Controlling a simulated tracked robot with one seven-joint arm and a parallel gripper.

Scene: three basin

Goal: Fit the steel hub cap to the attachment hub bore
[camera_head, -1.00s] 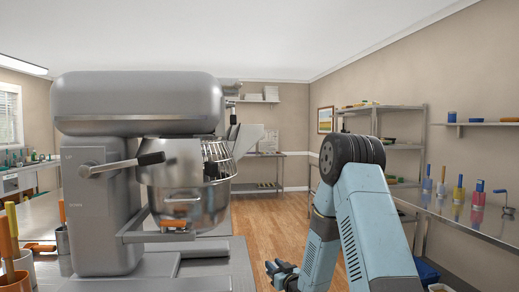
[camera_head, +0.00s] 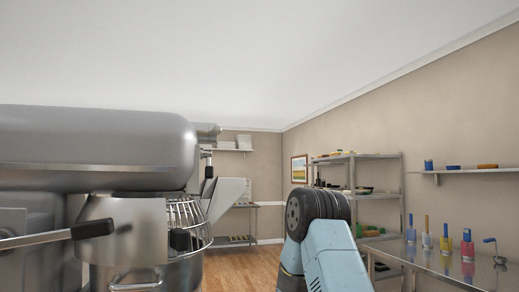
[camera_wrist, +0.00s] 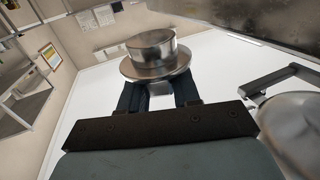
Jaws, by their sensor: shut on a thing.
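The steel hub cap (camera_wrist: 152,52), a short shiny cylinder on a wider round flange, is between the fingertips of my gripper (camera_wrist: 160,84) in the wrist view. My gripper is shut on it, with the flange toward the fingers and the cylinder facing away. In the head view the big grey mixer (camera_head: 95,150) fills the left. A short cylinder, which looks like the attachment hub (camera_head: 208,131), sticks out at the right end of the mixer head; its bore cannot be seen. My gripper is below the head view, and the cap is apart from the hub.
A steel bowl with a wire guard (camera_head: 187,220) sits under the mixer head. A lever with a black knob (camera_head: 93,228) sticks out in front.

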